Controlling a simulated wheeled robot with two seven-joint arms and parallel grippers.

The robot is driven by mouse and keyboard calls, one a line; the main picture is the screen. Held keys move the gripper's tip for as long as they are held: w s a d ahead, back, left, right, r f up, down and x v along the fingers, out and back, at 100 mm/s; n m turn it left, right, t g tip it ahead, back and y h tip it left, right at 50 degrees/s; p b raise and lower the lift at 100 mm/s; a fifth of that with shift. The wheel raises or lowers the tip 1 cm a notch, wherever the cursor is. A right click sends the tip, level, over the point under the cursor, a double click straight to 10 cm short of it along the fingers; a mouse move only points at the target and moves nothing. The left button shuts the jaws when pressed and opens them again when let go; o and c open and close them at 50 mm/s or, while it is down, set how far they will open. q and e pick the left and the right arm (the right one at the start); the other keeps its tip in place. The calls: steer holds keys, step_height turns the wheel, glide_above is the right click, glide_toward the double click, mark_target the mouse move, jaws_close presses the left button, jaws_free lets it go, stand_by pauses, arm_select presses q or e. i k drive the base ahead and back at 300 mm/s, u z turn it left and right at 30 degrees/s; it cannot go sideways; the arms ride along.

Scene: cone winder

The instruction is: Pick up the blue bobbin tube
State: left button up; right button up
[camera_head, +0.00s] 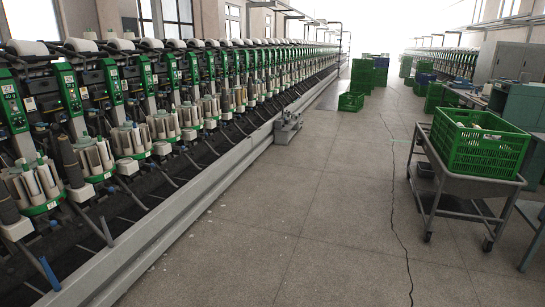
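A blue bobbin tube (49,273) stands tilted at the lower left, low at the front of the winding machine (75,215). Its lower end is near the machine's grey front rail. Other thin bluish-grey rods (132,194) slant out along the machine, and I cannot tell if they are tubes. Neither of my grippers is in view.
The long grey rail (170,232) edges the machine on the left. A grey cart (460,183) with a green crate (480,150) stands at the right. Green crates (351,101) sit farther back. The cracked floor (320,220) between is clear.

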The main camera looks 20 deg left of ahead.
mark_target(56, 284)
steer(key=u, duration=0.75)
steer(key=i, duration=1.4)
steer(key=u, duration=1.25)
